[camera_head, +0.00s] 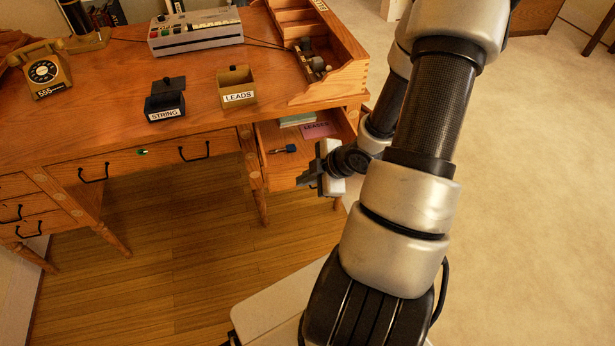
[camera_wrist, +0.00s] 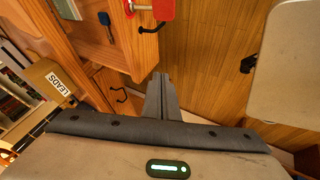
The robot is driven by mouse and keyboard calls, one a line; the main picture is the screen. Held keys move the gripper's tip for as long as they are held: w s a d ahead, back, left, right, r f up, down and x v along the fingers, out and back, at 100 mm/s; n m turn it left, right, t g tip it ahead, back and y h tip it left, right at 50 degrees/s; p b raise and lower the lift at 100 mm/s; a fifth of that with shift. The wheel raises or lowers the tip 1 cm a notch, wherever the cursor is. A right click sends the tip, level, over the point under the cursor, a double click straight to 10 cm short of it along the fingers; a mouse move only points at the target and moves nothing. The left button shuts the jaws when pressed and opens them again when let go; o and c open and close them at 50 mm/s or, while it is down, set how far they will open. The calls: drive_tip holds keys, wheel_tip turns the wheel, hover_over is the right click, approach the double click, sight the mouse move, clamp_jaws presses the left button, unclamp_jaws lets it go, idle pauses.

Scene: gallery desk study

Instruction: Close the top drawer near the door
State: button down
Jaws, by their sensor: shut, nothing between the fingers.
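The open drawer (camera_head: 270,165) sticks out from the right end of the wooden desk, under the tabletop. Inside lie a blue-handled tool (camera_head: 285,149), a pink card (camera_head: 318,130) and pale books or papers. In the wrist view, the open drawer (camera_wrist: 90,45) is at the upper left, with a black handle (camera_wrist: 152,28) on its front. My gripper (camera_head: 311,182) is at the drawer's front right in the head view, hiding part of its front. In the wrist view, my fingers (camera_wrist: 160,80) are together and empty, close to the drawer front; contact cannot be told.
Shut drawers with black handles (camera_head: 194,151) line the desk's middle and left. On top stand STRING (camera_head: 166,99) and LEADS (camera_head: 238,88) boxes, a telephone (camera_head: 43,72) and a wooden organizer (camera_head: 333,49). A red object (camera_wrist: 152,9) is by the drawer front. Open floor (camera_head: 180,240) lies ahead.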

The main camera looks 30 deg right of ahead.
sight(283, 177)
drive_tip(key=shift+w+a+f+b, duration=0.1)
drive_tip(key=shift+w+f+b, duration=0.1)
drive_tip(key=shift+w+f, duration=0.75)
drive_tip(key=shift+w+f+b, duration=0.2)
drive_tip(key=shift+w+f, duration=0.35)
drive_tip(key=shift+w, duration=0.85)
drive_tip(key=shift+w+a+f+b, duration=0.1)
drive_tip(key=shift+w+f+b, duration=0.1)
drive_tip(key=shift+w+f, duration=0.75)
drive_tip(key=shift+w+r, duration=0.25)
drive_tip(key=shift+w, duration=0.05)
